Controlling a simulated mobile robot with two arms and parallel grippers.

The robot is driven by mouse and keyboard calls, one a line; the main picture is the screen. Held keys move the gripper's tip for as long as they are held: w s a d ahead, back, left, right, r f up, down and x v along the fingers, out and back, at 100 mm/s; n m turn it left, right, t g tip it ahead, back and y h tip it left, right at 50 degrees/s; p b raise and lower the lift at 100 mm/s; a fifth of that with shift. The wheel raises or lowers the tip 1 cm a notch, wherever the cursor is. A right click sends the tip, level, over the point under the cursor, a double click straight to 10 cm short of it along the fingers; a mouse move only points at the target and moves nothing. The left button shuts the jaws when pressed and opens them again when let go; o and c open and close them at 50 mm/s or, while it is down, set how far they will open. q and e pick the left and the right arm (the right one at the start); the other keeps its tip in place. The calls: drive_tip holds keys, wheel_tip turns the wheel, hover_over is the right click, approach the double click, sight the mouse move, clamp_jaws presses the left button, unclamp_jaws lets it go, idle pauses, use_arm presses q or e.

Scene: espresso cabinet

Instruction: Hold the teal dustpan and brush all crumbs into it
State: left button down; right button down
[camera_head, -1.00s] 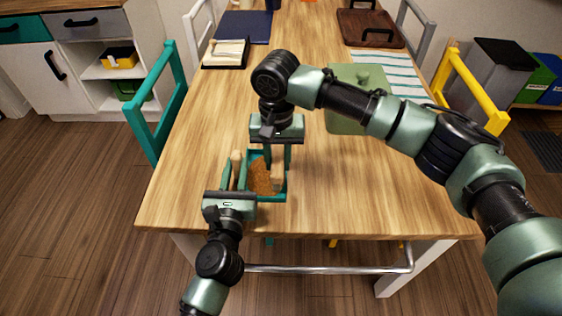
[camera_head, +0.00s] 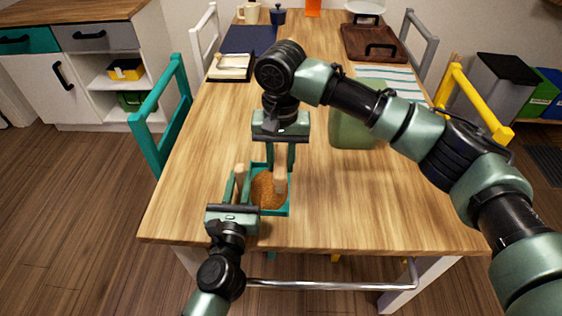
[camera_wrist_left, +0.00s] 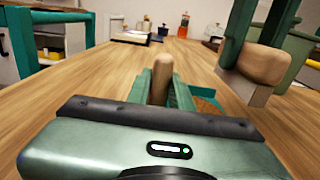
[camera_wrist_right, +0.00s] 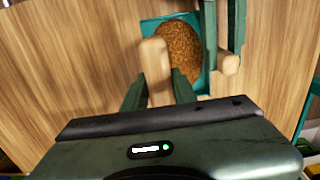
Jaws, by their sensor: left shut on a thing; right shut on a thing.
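The teal dustpan (camera_head: 287,207) sits at the near part of the table, with a heap of brown crumbs (camera_head: 264,190) inside it. My left gripper (camera_head: 238,190) is shut on its upright wooden handle (camera_wrist_left: 162,75). My right gripper (camera_head: 280,160) is shut on the brush (camera_head: 280,182), which has a wooden body and pale bristles in the left wrist view (camera_wrist_left: 246,90). The brush is over the right side of the heap in the head view and looks raised. The right wrist view also shows the crumbs (camera_wrist_right: 180,50). I see no loose crumbs on the visible wood; my grippers hide part of it.
A green canister (camera_head: 352,130) stands right of my right gripper, by a striped cloth (camera_head: 400,78). A small tray (camera_head: 230,68), a dark blue mat (camera_head: 252,40) and a brown tray (camera_head: 375,45) lie farther back. Teal (camera_head: 160,115) and yellow (camera_head: 475,105) chairs flank the table.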

idle(0.4)
use_arm(q)
drive_tip(key=c, duration=1.2)
unclamp_jaws()
drive_tip(key=shift+o, duration=0.2)
drive_tip(key=s, duration=0.8)
drive_tip(key=s+a, duration=0.1)
drive_tip(key=s, duration=0.3)
drive_tip(key=shift+a, duration=0.1)
